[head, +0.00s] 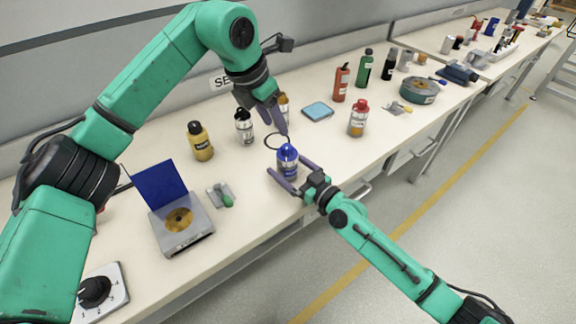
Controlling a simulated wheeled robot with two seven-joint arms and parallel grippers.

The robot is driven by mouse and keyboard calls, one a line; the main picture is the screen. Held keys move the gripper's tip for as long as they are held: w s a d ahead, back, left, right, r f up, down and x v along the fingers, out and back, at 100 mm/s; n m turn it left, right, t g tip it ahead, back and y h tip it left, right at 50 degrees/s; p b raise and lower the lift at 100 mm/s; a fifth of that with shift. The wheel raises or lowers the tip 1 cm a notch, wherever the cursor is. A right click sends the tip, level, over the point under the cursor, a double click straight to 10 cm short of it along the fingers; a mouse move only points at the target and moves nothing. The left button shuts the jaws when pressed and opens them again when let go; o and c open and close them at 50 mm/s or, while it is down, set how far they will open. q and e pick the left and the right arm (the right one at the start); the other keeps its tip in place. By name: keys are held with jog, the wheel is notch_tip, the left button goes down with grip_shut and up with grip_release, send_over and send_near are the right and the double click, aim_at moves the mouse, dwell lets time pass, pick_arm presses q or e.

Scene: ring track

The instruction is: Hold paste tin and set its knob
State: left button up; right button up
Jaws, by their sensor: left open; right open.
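A round teal tin (417,92) with a gold and dark top and a blue piece at its side stands toward the right of the bench. I cannot tell for sure that it is the paste tin. A black knob (95,291) with a pointer sits on a white dial plate at the bottom left. My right gripper (284,164) is open, with its fingers on either side of a blue bottle (288,158); contact is unclear. My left gripper (279,125) is open, pointing down behind the blue bottle, above a dark ring (277,141). Its far finger is partly hidden.
A yellow bottle (201,142) and a white bottle (244,127) stand left of my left gripper. A grey box with a raised blue lid (160,188) stands at the left. Red-capped (358,119), red (341,83) and green (365,69) bottles stand to the right. A blue pad (317,111) lies flat.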

jog(key=c, duration=1.2)
pick_arm(q)
jog(key=shift+o, duration=0.9)
pick_arm(e)
jog(key=c, duration=0.3)
pick_arm(q)
jog(key=shift+o, duration=0.5)
jog(key=shift+d+f, duration=0.15)
jog(key=shift+f, duration=0.1)
jog(key=d+f+m+h, duration=0.2)
jog(key=d+f+h, duration=0.25)
jog(key=f, duration=0.25)
jog(key=n+t+h, duration=0.1)
jog(key=n+t, duration=0.5)
jog(key=t, duration=0.7)
send_near(284, 154)
jog(key=shift+m, duration=0.3)
jog(key=x, duration=1.1)
jog(key=shift+w+d, duration=0.15)
jog(key=shift+w, duration=0.1)
jog(key=shift+r, duration=0.1)
grip_shut()
